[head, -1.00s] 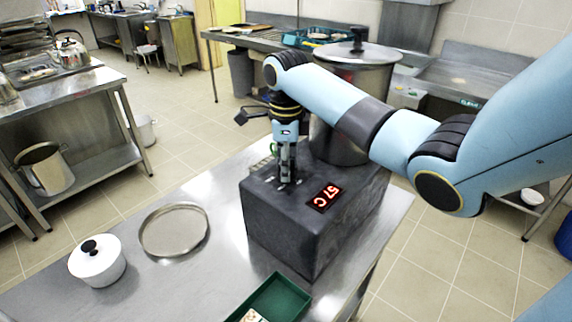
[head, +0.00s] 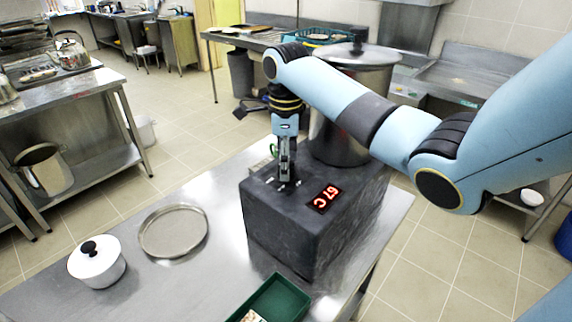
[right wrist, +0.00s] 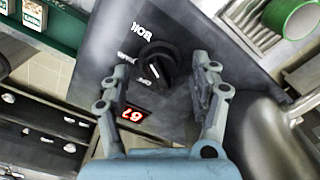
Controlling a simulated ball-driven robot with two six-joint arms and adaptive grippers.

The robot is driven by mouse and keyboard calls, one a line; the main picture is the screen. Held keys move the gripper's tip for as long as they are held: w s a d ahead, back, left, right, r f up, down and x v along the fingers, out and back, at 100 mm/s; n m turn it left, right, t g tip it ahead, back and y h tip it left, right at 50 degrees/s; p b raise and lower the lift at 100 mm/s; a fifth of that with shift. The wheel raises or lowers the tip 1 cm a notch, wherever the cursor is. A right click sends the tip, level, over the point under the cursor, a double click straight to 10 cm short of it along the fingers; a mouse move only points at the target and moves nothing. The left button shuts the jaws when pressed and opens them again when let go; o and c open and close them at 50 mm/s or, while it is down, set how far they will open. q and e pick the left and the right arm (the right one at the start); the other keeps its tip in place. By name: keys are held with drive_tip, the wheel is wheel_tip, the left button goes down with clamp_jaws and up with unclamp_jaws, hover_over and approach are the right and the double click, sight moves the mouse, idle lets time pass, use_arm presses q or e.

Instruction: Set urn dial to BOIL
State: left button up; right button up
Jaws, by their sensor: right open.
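The urn is a tall steel pot (head: 335,135) with a lid, on a dark grey base box (head: 280,225). A red lit display (head: 327,198) on the box's top seems to read 67 C. The black round dial (right wrist: 152,68) shows in the right wrist view, with a white mark on it and white labels around it, partly hidden and hard to read. My right gripper (head: 287,178) points down at the box top. In the right wrist view my right gripper (right wrist: 162,70) is open, its fingers on either side of the dial; contact is unclear.
The steel table holds a round tray (head: 173,231), a white lidded pot (head: 97,262) and a green tray (head: 272,300) at the front. The pot stands close behind my right gripper. The table's left part has free room.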

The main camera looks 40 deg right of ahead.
wheel_tip(320, 180, up, 6)
drive_tip(key=shift+r, duration=0.1)
idle(0.7)
